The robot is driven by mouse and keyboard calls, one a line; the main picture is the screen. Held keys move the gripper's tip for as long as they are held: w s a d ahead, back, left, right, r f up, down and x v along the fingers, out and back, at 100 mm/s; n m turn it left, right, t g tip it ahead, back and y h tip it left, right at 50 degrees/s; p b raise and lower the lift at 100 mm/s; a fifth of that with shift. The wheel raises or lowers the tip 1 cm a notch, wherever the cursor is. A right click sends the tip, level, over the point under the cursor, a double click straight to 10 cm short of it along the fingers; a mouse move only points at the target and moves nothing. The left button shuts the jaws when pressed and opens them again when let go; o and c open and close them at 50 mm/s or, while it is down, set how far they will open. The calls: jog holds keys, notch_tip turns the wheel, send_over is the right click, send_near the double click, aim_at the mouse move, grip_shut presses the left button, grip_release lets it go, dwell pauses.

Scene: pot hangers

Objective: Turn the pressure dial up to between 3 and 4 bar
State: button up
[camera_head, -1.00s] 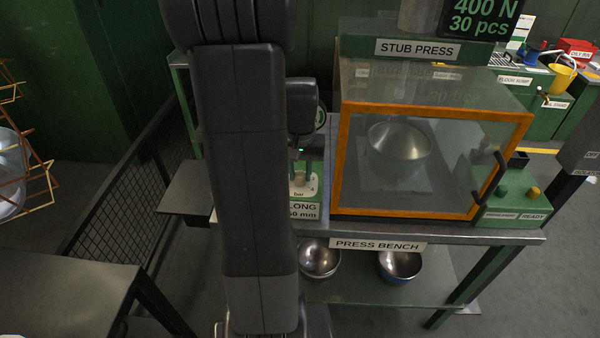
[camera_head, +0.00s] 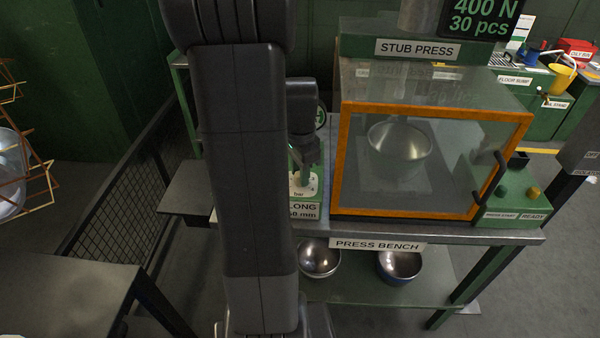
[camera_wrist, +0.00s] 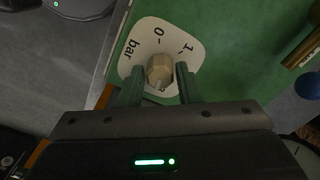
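The pressure dial is a tan faceted knob (camera_wrist: 160,69) on a cream plate (camera_wrist: 138,66) marked "bar", 0 and 1. My gripper hides the other numbers. A small pale mark shows on the knob's edge nearest my gripper; I cannot read its setting. My gripper (camera_wrist: 160,75) has one finger on each side of the knob, with a narrow gap visible on both sides. In the head view the plate (camera_head: 311,187) sits on the green panel left of the press, and my gripper (camera_head: 303,178) is over it, partly hidden by my arm.
The stub press's orange-framed guard (camera_head: 336,170) stands close to the right of the dial. The press bench (camera_head: 450,233) bears both. A green control box (camera_head: 512,200) is at its right end. Metal bowls (camera_head: 319,258) sit on the lower shelf.

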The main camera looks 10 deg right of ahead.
jog(key=o, duration=0.3)
jog(key=shift+r, duration=0.1)
notch_tip(320, 180, up, 5)
jog(key=p, duration=0.4)
dwell(0.4)
notch_tip(320, 180, up, 14)
jog(key=shift+f, duration=0.2)
jog(key=shift+f, duration=0.1)
dwell(0.3)
